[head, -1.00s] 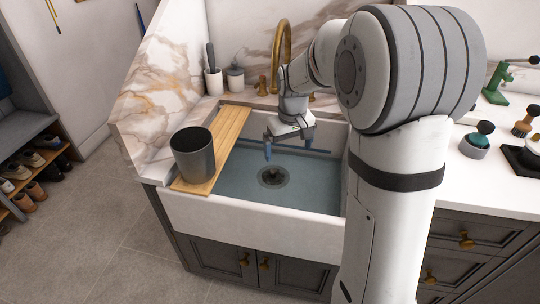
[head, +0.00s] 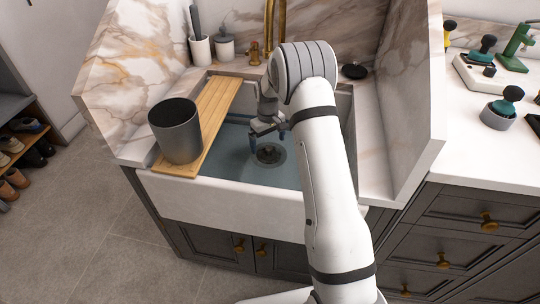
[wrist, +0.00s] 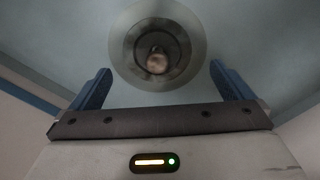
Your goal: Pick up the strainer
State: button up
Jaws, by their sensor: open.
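The strainer (head: 270,154) is a round, dark grey piece with a central knob, sitting in the drain at the bottom of the white sink (head: 225,203). In the wrist view the strainer (wrist: 157,45) is at the top centre, a little blurred, with its knob pointing up at the camera. My gripper (head: 268,138) is down inside the sink over the strainer, partly hidden by my arm. In the wrist view my gripper (wrist: 160,72) is open and empty, its two blue fingers spread to either side below the strainer. I cannot tell the exact height gap.
A wooden board (head: 212,112) spans the sink's left side and carries a dark cup (head: 176,132). A brass faucet (head: 270,30) stands behind the sink. A black disc (head: 354,71) lies on the right ledge. Marble side panels flank the sink.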

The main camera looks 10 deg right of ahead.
aim_at(269, 148)
jog(key=f, duration=0.4)
jog(key=shift+d+f+b, duration=0.2)
jog(key=shift+f+b, duration=0.1)
jog(key=shift+b, duration=0.05)
jog(key=shift+c, duration=0.2)
jog(key=c, duration=0.8)
jog(key=shift+r, duration=0.2)
